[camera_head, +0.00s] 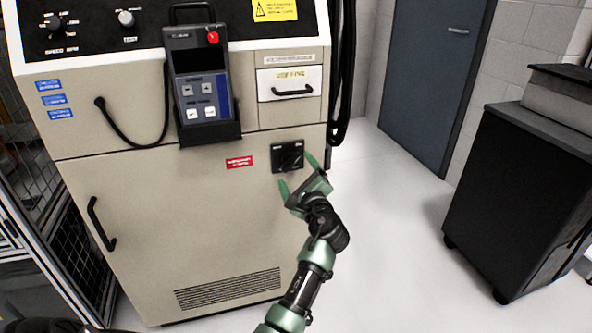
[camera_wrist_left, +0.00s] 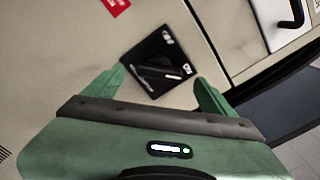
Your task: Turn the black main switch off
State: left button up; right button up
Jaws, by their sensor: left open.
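The black main switch (camera_head: 288,157) is a square black plate with a rotary knob on the front of the beige cabinet (camera_head: 190,220), right of a red label. It also shows in the left wrist view (camera_wrist_left: 158,62), ahead of the fingers, with its knob lying slanted across the plate. My left gripper (camera_head: 298,174) is open and empty just in front of the switch, its green fingertips spread to either side of the plate. In the left wrist view the gripper (camera_wrist_left: 165,92) has the plate between its fingers; contact cannot be told. My right gripper is not in view.
A teach pendant (camera_head: 198,85) with a red button hangs in a holder above. A drawer (camera_head: 290,82) with a black handle is above the switch. Black cables (camera_head: 342,70) hang at the cabinet's right edge. A dark cart (camera_head: 510,190) stands right, with clear floor between.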

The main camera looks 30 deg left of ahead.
aim_at(292, 164)
pick_arm(q)
jog(key=shift+x, duration=1.6)
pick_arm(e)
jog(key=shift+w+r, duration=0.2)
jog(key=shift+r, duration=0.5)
pick_arm(q)
jog(key=c, duration=1.4)
jog(key=shift+f, duration=0.1)
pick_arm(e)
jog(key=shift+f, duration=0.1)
